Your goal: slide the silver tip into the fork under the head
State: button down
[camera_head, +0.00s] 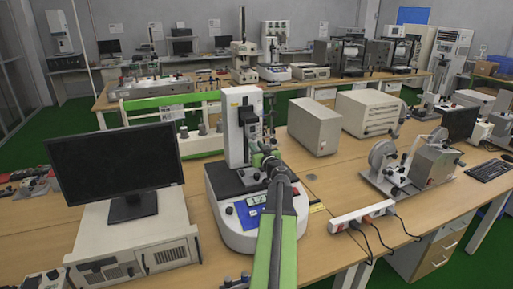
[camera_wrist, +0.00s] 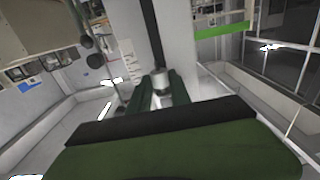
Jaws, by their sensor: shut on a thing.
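A white test stand (camera_head: 238,125) with a tall column rises from the bench in the middle of the head view. Its dark head (camera_head: 249,116) sits on the front of the column. The fork under the head is too small and too covered by my gripper to make out. My gripper (camera_head: 266,160) is at the stand, just below and in front of the head. In the wrist view my two green fingers (camera_wrist: 161,92) are shut on the silver tip (camera_wrist: 162,82), a short shiny cylinder. I cannot tell whether the tip touches the fork.
A black monitor (camera_head: 115,168) on a beige case stands left of the stand. A grey box (camera_head: 314,126) stands behind right. A white power strip (camera_head: 361,216) and a metal machine with wheels (camera_head: 412,165) are to the right. Some bare bench (camera_head: 325,180) shows between them.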

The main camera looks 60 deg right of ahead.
aim_at(255, 144)
jog(key=shift+w+d, duration=0.1)
jog(key=shift+w, duration=0.1)
jog(key=shift+w+d, duration=0.4)
jog(key=shift+w, duration=0.1)
jog(key=shift+x, duration=0.85)
jog(key=c, duration=1.1)
grip_release()
